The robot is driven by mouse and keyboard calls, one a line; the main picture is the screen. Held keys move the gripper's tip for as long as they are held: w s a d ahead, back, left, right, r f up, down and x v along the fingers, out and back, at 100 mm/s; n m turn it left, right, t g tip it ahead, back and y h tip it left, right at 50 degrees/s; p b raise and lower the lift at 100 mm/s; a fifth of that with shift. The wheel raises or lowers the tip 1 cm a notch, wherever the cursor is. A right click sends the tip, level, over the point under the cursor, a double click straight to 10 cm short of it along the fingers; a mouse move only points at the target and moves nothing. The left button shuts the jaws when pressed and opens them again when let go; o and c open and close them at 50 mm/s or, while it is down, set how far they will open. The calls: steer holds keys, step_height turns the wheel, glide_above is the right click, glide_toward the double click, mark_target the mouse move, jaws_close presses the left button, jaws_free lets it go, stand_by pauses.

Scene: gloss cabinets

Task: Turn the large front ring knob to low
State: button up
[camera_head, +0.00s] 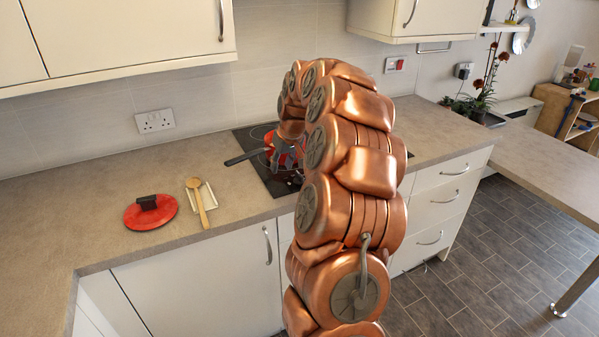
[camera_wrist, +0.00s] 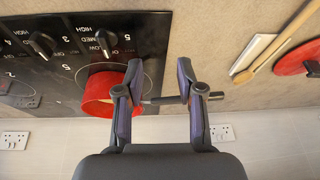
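The black hob (camera_wrist: 55,75) fills the upper left of the wrist view; in the head view (camera_head: 250,137) my arm covers much of it. Two dark knobs, one at the left (camera_wrist: 42,45) and one nearer my gripper (camera_wrist: 106,40), sit among white HIGH, MED and LOW marks. I cannot tell which knob is the large front ring's, nor read their settings surely. My gripper (camera_wrist: 159,68) is open, its two fingers apart, and no knob is between them. A red pan (camera_wrist: 98,95) stands on a ring beside the left finger, its dark handle passing behind the fingers.
The pan's handle (camera_head: 245,157) sticks out left over the counter. A wooden spoon (camera_head: 199,203) on a pale rest and a red lid (camera_head: 150,212) lie left of the hob. The counter (camera_head: 75,215) further left is clear. Wall cabinets (camera_head: 130,35) hang above.

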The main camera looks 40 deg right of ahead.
steer(key=m+h, duration=0.1)
glide_toward(299, 174)
steer(key=f, duration=0.1)
steer(key=shift+p+x, duration=1.45)
steer(key=shift+x, duration=2.55)
steer(key=shift+w, duration=0.2)
jaws_close()
